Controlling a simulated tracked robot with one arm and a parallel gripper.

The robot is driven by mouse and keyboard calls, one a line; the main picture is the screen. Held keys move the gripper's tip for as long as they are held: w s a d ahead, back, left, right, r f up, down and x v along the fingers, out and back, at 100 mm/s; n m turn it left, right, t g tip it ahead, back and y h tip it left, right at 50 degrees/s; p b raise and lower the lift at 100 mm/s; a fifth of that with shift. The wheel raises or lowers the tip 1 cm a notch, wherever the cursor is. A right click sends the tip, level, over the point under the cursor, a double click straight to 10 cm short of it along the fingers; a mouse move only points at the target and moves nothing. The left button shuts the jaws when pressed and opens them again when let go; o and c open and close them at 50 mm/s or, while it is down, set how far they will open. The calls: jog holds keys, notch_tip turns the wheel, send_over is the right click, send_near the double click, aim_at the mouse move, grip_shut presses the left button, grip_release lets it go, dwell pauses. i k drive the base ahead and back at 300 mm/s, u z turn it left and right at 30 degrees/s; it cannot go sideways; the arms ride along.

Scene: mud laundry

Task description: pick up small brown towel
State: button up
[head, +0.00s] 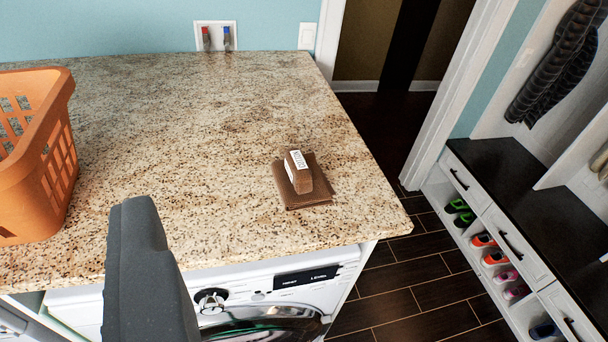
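The small brown towel (322,188) lies folded flat on the speckled stone countertop, near its front right corner. A small brown block with a white label (299,171) rests on top and hides the towel's middle. A dark grey part of my gripper (145,265) rises from the bottom edge at left of centre. It is apart from the towel, to its left and nearer the camera. Only this one part shows, so I cannot tell how far the fingers are apart. Nothing is seen held.
An orange laundry basket (55,165) stands on the countertop (190,120) at left. A white washing machine (255,295) is under the counter's front edge. Open dark tiled floor (400,275) lies to the right, before a shoe bench (515,200). The counter around the towel is clear.

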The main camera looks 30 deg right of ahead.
aim_at(301, 184)
jog(key=u, duration=0.1)
jog(key=i, duration=1)
jog(key=z, duration=0.05)
